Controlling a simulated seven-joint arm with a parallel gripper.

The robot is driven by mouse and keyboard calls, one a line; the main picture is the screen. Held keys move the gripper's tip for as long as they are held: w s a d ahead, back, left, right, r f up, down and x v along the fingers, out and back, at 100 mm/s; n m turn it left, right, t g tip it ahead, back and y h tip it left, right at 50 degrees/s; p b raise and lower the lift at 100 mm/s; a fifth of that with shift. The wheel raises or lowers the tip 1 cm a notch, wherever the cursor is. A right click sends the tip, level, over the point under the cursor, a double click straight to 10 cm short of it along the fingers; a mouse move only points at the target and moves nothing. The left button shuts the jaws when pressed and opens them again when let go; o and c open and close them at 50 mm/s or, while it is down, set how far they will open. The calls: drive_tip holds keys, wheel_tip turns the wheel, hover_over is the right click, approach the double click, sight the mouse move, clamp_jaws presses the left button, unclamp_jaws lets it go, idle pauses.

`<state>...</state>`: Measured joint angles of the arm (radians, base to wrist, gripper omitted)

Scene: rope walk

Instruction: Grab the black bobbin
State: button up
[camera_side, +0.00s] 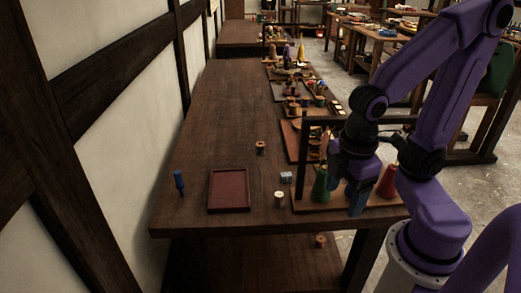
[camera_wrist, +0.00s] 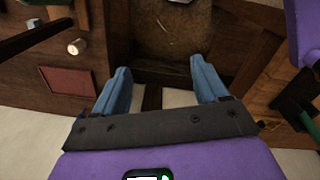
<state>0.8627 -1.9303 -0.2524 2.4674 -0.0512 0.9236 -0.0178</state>
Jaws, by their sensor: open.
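I cannot make out a black bobbin in either view. My gripper (camera_side: 357,198) has blue fingers and hangs at the front right end of the table, by the wooden rack (camera_side: 305,203). In the wrist view my gripper (camera_wrist: 160,68) shows its two fingers wide apart with nothing between them. A cream spool (camera_side: 278,198) stands on the table left of the rack; it also shows in the wrist view (camera_wrist: 76,47). A brown-orange spool (camera_side: 260,148) stands farther back. Another small orange spool (camera_side: 320,241) is below the tabletop.
The rack holds a green cone (camera_side: 320,186) and a red cone (camera_side: 388,182) under a dark frame. A dark red tray (camera_side: 229,190), a blue upright piece (camera_side: 179,182) and a small pale blue block (camera_side: 286,177) are on the table (camera_side: 220,120). Its middle left is clear.

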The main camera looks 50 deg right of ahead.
drive_tip(key=w+d+f+n+t+h, duration=0.1)
drive_tip(key=w+f+n+h, duration=0.15)
drive_tip(key=w, duration=1.05)
drive_tip(key=w+f+n+t+h, duration=0.15)
drive_tip(key=w+h, duration=0.25)
drive_tip(key=w, duration=0.8)
drive_tip(key=n+t+h, duration=0.2)
drive_tip(key=n+h, duration=0.3)
drive_tip(key=h, duration=0.1)
approach(259, 146)
drive_tip(key=shift+g, duration=0.25)
drive_tip(key=x, duration=1)
drive_tip(key=shift+w+d, duration=0.1)
drive_tip(key=shift+w, duration=0.1)
drive_tip(key=shift+c, duration=0.3)
drive_tip(key=c, duration=1.1)
